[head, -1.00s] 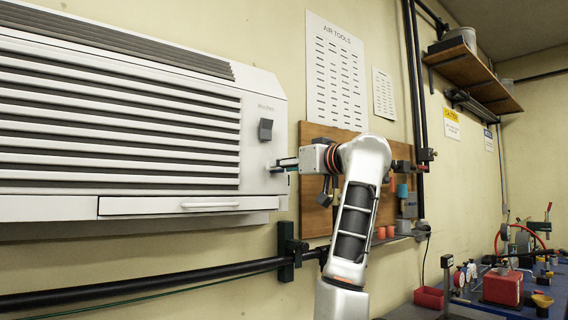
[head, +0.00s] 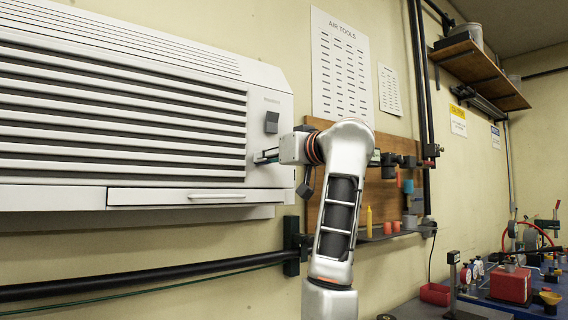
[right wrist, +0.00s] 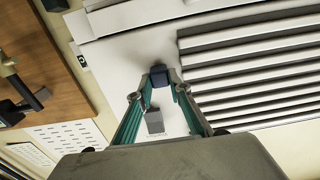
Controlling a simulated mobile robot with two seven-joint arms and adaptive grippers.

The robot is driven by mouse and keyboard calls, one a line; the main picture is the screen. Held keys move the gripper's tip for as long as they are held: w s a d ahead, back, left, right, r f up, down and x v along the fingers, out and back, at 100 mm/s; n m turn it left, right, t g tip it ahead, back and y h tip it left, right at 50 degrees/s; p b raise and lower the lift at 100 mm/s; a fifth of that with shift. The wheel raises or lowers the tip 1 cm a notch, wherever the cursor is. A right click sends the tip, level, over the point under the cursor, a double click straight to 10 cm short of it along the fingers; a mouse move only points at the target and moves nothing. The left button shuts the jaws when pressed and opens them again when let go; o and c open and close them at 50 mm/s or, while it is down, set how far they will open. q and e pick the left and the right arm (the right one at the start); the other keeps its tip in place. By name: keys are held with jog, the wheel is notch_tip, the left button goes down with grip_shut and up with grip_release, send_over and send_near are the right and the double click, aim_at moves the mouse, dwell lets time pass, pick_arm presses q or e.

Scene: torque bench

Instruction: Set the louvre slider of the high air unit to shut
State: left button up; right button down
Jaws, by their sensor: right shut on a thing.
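The high air unit (head: 120,196) is a white box on the wall at left, with horizontal louvre slats (head: 120,117). My right gripper (head: 264,157) reaches in from the right to the plain panel beside the slats. In the head view the fingers mostly hide the knob. A grey block (head: 271,122) sits above it on the same panel. My left gripper is not in view.
A wooden board (head: 312,207) with tools and a small shelf is right of the unit. A dark pipe (head: 150,281) runs below. A cluttered blue bench (head: 490,303) stands at lower right. Wall posters (head: 340,65) hang above the board.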

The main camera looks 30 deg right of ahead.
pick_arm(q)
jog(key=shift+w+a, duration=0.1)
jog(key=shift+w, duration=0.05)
pick_arm(e)
jog(key=shift+a, duration=0.3)
jog(key=c, duration=2)
grip_release()
jog(key=shift+o, duration=0.8)
jog(key=shift+a, duration=0.2)
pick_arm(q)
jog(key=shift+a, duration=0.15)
pick_arm(e)
jog(key=s+d, duration=0.1)
jog(key=s, duration=1.1)
